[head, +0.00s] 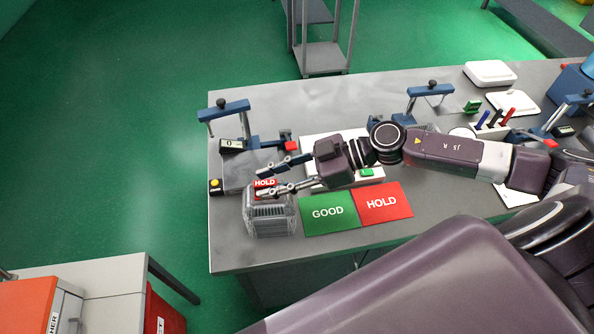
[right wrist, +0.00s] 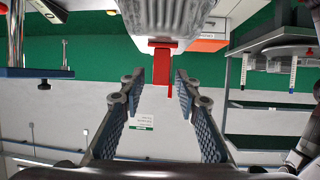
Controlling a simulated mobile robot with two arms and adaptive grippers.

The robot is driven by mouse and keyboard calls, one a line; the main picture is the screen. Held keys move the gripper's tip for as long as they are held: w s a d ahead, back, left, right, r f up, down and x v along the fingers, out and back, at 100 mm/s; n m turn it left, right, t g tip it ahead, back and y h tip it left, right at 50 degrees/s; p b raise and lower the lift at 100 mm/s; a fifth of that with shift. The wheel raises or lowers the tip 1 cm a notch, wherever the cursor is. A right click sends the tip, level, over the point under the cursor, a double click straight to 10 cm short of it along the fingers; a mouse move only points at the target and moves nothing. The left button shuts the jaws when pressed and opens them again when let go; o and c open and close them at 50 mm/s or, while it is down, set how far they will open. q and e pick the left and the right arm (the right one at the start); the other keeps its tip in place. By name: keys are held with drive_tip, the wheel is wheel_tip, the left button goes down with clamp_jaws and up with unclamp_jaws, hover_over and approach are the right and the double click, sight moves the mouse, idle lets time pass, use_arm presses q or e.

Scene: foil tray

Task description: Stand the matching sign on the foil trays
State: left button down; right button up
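The foil trays (head: 270,222) stand as a clear, silvery stack on the table's near left corner. A red HOLD sign (head: 265,183) sits upright at the top of the stack. My right gripper (head: 261,182) is open, with its fingertips on either side of the HOLD sign. In the right wrist view, the red sign (right wrist: 163,46) shows between the spread fingers with a gap on both sides. The ribbed silver tray (right wrist: 170,16) is just beyond it. My left gripper is not in view.
A green GOOD panel (head: 327,212) and a red HOLD panel (head: 383,203) lie flat right of the trays. Blue clamp stands (head: 225,110) are behind. A white board under my right wrist is partly hidden. The table's front left edge (head: 225,270) is clear.

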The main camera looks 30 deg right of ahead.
drive_tip(key=b+v, duration=0.2)
drive_tip(key=v, duration=0.9)
drive_tip(key=shift+s, duration=0.1)
idle(0.5)
